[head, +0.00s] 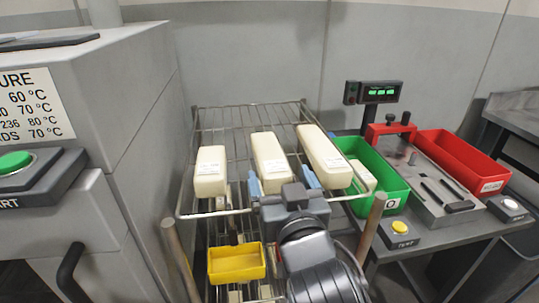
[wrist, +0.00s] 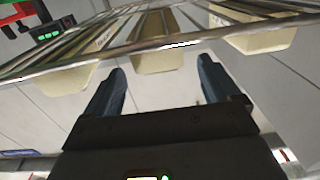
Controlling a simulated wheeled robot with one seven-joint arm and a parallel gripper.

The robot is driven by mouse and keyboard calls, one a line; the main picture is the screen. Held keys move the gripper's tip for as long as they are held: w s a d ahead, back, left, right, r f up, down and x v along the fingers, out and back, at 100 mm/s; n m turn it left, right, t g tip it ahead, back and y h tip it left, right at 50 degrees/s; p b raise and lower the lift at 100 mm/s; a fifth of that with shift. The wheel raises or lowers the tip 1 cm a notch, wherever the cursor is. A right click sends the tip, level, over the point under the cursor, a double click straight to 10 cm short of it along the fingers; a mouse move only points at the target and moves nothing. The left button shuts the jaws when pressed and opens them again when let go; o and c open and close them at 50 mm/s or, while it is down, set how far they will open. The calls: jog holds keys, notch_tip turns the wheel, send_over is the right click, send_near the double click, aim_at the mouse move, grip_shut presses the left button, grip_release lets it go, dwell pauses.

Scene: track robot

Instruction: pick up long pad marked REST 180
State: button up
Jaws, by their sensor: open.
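Three cream pads lie side by side on the upper wire rack: a short left pad (head: 210,171), a longer middle pad (head: 270,163) and a right pad (head: 323,157) that looks longest. Each has a white label too small to read, so I cannot tell which says REST 180. My gripper (head: 282,183) is open and empty, its blue fingers at the rack's front edge near the middle and right pads. In the wrist view, my gripper (wrist: 161,68) points toward the middle of three pad ends (wrist: 158,57), with the rack's front rail across them.
A yellow bin (head: 237,263) sits on a lower rack level. Right of the rack, a bench holds a green bin (head: 393,200), a red clamp fixture (head: 390,132) and a red bin (head: 460,160). A grey cabinet (head: 120,110) stands close on the left.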

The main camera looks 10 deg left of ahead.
aim_at(269, 158)
jog(key=shift+x, duration=1.55)
jog(key=c, duration=1.1)
